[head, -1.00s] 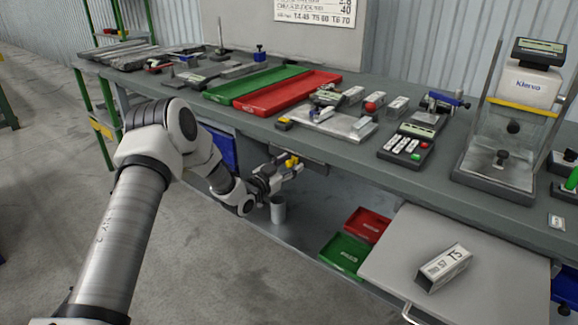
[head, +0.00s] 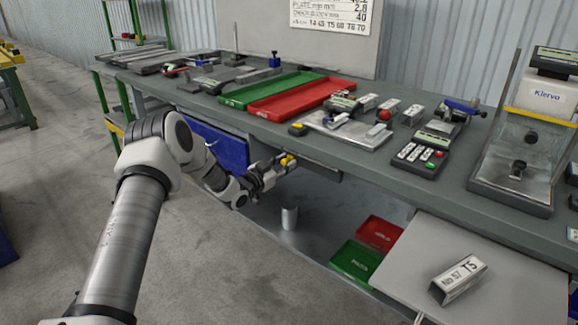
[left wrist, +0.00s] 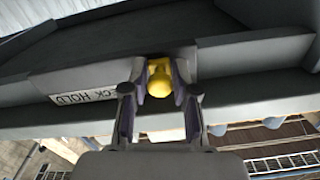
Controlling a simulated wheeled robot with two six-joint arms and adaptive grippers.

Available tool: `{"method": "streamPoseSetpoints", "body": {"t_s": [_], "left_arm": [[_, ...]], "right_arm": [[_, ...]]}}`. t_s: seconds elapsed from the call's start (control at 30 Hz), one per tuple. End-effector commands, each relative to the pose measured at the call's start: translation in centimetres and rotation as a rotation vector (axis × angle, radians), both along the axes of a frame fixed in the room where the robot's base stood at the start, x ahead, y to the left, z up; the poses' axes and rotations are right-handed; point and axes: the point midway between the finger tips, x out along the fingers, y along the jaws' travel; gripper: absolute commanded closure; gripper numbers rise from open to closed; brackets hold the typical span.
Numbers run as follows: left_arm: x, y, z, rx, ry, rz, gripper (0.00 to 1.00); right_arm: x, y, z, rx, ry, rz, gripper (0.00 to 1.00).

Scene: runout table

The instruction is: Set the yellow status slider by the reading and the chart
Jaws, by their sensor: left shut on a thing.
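The yellow status slider's knob (head: 288,160) shows under the front edge of the bench. In the left wrist view the yellow knob (left wrist: 160,82) sits between the two fingers. My left gripper (head: 280,166) is shut on it. A white label (left wrist: 85,92) reading "CK HOLD", its start cut off, is on the housing left of the knob. The chart (head: 333,16) is on the back panel, its top cut off. The Klervo instrument (head: 548,95) stands on the bench at right; its display (head: 558,54) is too small to read. My right gripper is not in view.
A green tray (head: 235,99) and a red tray (head: 330,92) lie on the bench. A keypad (head: 419,157) and small parts are right of them. A block marked T5 (head: 458,280) lies on a lower grey surface (head: 410,270).

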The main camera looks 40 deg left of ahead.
Motion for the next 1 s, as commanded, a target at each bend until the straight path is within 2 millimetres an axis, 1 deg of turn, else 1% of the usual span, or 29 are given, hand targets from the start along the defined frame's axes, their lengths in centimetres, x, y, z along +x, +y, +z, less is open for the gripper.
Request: {"method": "streamPoseSetpoints", "body": {"t_s": [0.07, 0.1, 0.13, 0.17, 0.47, 0.57, 0.67, 0.9, 1.0], "left_arm": [[0.0, 0.0, 0.0, 0.003, 0.0, -0.001, 1.0], [0.0, 0.0, 0.1, 0.003, 0.0, -0.001, 0.69], [0.0, -0.1, 0.0, 0.003, 0.0, -0.001, 0.58], [0.0, -0.1, 0.0, 0.003, 0.0, -0.001, 0.51], [-0.1, 0.0, 0.0, 0.001, 0.0, 0.0, 0.51], [-0.9, 0.2, 0.0, 0.0, 0.001, 0.002, 0.51], [-2.7, 0.3, 0.0, -0.005, 0.001, 0.003, 0.51], [-9.0, 0.8, 0.1, -0.008, -0.003, 0.004, 0.51], [-10.7, 1.0, 0.1, -0.005, -0.001, 0.005, 0.51]], "right_arm": [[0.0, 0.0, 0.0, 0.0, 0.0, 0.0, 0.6], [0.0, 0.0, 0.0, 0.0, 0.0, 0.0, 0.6], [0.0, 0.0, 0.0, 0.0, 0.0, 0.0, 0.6], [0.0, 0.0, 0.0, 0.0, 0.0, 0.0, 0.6], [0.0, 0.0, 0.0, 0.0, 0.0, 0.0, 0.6], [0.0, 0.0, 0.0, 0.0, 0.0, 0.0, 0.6], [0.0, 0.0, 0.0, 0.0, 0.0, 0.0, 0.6], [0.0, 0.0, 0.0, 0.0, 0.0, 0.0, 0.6], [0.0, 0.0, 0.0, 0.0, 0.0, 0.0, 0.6]]}}
